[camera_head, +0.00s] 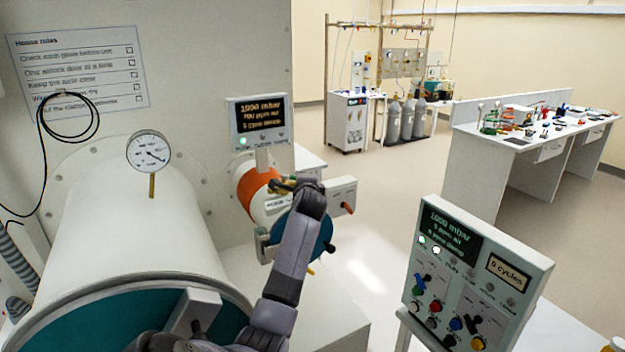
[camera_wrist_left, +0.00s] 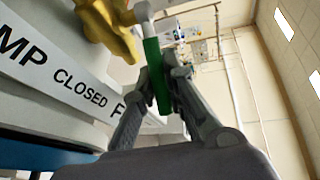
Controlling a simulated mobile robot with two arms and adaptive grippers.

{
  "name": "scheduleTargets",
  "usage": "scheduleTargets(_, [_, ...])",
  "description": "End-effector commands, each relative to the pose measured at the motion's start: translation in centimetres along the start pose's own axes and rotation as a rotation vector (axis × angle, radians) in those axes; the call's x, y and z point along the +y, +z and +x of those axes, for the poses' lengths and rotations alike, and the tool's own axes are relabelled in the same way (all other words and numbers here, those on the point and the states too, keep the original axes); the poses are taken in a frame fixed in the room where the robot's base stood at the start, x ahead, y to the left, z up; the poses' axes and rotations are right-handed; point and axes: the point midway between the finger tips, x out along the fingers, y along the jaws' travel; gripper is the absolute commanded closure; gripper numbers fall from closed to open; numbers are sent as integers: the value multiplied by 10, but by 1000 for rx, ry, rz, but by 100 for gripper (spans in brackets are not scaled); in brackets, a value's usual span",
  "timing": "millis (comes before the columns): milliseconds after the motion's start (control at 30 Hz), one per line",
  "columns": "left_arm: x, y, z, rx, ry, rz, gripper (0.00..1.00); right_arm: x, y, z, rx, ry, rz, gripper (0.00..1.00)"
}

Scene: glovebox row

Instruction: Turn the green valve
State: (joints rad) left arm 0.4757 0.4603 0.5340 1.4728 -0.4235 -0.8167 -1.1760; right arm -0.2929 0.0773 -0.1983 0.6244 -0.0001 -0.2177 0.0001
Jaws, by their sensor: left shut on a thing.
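The green valve handle (camera_wrist_left: 157,72) is a slim green lever in the left wrist view, joined by a pale stem to a yellow, brass-like valve body (camera_wrist_left: 107,30). My left gripper (camera_wrist_left: 163,82) is shut on the green handle, with one finger on each side of it. In the head view my left gripper (camera_head: 291,186) is at the small cylinder with the orange band (camera_head: 257,188), and it mostly hides the valve. A label plate (camera_wrist_left: 60,72) beside the valve reads "MP", "CLOSED" and a cut-off "F". My right gripper is not in view.
A large white cylinder with a gauge (camera_head: 148,151) fills the left. A control panel (camera_head: 475,275) stands at front right.

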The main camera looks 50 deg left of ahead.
Motion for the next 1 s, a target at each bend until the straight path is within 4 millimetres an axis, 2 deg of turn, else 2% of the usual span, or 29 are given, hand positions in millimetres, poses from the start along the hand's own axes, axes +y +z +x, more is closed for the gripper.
scheduleTargets(100, [-2, 1, 0, 3, -4, -3, 100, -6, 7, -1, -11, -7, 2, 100])
scheduleTargets(333, [-2, 1, 0, 3, -4, -4, 100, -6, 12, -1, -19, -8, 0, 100])
scheduleTargets(367, [-2, 1, 0, 3, -4, -4, 88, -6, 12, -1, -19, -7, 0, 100])
scheduleTargets(500, [-2, 1, 0, 3, -4, -3, 79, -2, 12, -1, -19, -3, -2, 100])
scheduleTargets(833, [0, 0, -2, 3, -2, -1, 79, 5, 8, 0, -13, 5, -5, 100])
scheduleTargets(1000, [0, 0, -18, 3, -3, 0, 79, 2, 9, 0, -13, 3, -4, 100])
